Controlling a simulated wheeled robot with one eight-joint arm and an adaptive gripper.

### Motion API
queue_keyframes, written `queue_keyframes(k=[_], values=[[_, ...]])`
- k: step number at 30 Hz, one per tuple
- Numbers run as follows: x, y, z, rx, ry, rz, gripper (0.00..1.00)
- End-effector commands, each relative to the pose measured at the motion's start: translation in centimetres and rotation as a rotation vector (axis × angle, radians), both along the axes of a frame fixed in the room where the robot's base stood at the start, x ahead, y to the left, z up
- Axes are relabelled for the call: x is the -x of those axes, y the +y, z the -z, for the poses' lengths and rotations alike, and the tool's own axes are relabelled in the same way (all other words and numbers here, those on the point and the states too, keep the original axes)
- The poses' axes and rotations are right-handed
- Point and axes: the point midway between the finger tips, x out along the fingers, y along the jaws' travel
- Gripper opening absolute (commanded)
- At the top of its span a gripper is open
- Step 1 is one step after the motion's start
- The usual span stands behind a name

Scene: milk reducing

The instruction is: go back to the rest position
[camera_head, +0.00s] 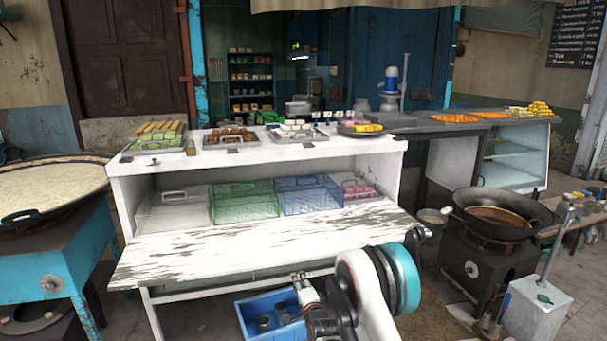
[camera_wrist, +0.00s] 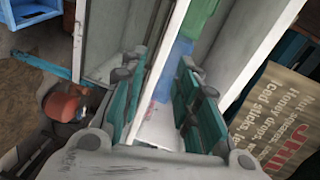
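My gripper (camera_wrist: 160,98) shows in the wrist view with two teal-padded fingers apart and nothing between them. Pale counter panels and a white edge show beyond the gap, tilted in the picture. In the head view, my arm (camera_head: 376,280) with its white link and teal ring is bent low in front of the white counter (camera_head: 240,245). The fingers cannot be made out clearly there.
A blue crate (camera_head: 270,318) stands on the ground under the counter front. A large pan (camera_head: 50,185) on a teal stand is at left, a black wok (camera_head: 495,212) on a stove at right. A printed board (camera_wrist: 275,120) is at right in the wrist view.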

Motion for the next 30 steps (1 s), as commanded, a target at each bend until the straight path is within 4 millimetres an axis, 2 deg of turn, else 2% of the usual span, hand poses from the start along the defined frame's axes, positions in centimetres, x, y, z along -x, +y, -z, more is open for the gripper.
queue_keyframes(k=[8,14,23,30], values=[[-0.1,-1.7,-6.2,0.136,0.035,-0.010,0.29],[0.9,-3.4,-11.2,0.259,0.068,-0.025,0.29],[4.1,-6.3,-17.9,0.434,0.121,-0.058,0.29],[8.0,-8.7,-22.3,0.571,0.165,-0.093,0.29]])
